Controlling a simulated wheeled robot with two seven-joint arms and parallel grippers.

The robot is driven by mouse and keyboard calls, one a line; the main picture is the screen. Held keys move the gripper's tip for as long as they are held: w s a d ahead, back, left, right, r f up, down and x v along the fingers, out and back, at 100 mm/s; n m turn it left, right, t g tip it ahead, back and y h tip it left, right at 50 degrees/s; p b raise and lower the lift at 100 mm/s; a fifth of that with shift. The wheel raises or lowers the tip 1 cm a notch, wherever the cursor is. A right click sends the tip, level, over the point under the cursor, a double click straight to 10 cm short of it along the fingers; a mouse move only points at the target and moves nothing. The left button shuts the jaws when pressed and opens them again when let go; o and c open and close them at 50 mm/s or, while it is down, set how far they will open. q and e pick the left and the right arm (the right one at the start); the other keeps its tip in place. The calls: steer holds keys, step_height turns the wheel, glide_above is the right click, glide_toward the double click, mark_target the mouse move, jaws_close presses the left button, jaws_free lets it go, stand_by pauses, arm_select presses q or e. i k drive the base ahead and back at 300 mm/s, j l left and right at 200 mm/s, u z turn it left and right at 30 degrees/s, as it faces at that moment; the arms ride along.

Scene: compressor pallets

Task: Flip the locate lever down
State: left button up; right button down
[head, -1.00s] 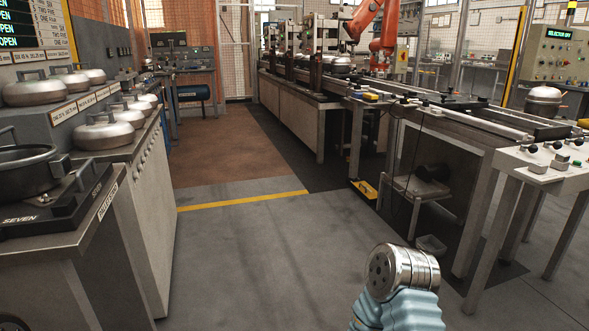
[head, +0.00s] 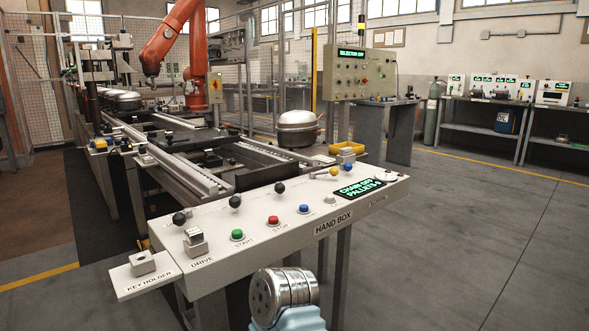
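The hand box (head: 300,228), a white sloped panel on legs, stands in front of me. Black-knobbed levers rise from it: one at the left (head: 179,218), one in the middle (head: 235,201) and one further right (head: 280,187). A lever with a yellow knob (head: 334,171) leans near the display. I cannot read which lever is marked locate. Neither gripper is in view; only a silver and light-blue part of my own arm shows at the bottom.
A key holder shelf (head: 146,276) juts out at the left. The conveyor (head: 190,170) runs behind. Floor at right is clear.

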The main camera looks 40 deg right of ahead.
mark_target(334, 171)
steer(key=l, duration=0.9)
steer(key=l+u, duration=0.15)
steer(key=l, duration=0.8)
steer(key=k+l, duration=0.1)
steer(key=l, duration=0.8)
steer(key=l+u, duration=0.15)
steer(key=l, duration=0.8)
